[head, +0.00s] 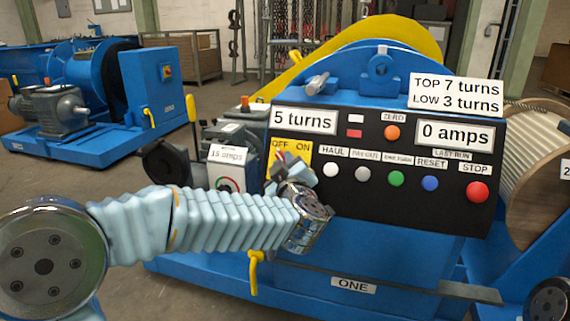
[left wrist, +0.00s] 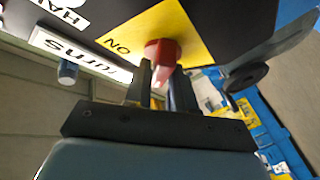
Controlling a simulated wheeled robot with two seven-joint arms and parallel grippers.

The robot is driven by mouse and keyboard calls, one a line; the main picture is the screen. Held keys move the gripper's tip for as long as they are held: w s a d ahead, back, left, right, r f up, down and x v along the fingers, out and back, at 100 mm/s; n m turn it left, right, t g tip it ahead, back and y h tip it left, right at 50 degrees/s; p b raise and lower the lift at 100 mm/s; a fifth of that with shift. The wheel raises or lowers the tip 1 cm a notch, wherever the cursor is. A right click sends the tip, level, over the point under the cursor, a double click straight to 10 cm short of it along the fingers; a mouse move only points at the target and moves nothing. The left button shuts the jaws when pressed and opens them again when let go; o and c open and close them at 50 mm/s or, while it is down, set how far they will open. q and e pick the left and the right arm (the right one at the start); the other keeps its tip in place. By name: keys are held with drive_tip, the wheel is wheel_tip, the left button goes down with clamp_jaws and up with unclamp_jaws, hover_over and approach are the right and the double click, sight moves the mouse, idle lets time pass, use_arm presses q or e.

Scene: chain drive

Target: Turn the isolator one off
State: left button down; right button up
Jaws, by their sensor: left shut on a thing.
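The isolator on the machine labelled ONE (head: 353,286) has a yellow plate (head: 303,153) marked OFF on the left and ON on the right. The plate also shows in the left wrist view (left wrist: 186,30), with ON readable. Its red handle (left wrist: 162,50) stands out from the plate. My left gripper (head: 284,166) is at the plate and covers much of it in the head view. In the left wrist view its two dark fingers (left wrist: 161,82) are shut on the red handle, one on each side. Which way the handle points is hard to tell. My right gripper is out of view.
Right of the isolator, the black panel (head: 350,200) carries several buttons, including a red STOP (head: 477,192), and displays of 5 turns and 0 amps. A dial labelled 15 amps (head: 228,155) is to the left. A yellow lever (head: 255,270) hangs below my left arm.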

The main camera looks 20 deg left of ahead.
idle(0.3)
use_arm(q)
drive_tip(key=c, duration=1)
unclamp_jaws()
drive_tip(key=shift+c, duration=0.2)
drive_tip(key=v, duration=1.4)
drive_tip(key=shift+p, duration=0.3)
drive_tip(key=shift+w, duration=0.15)
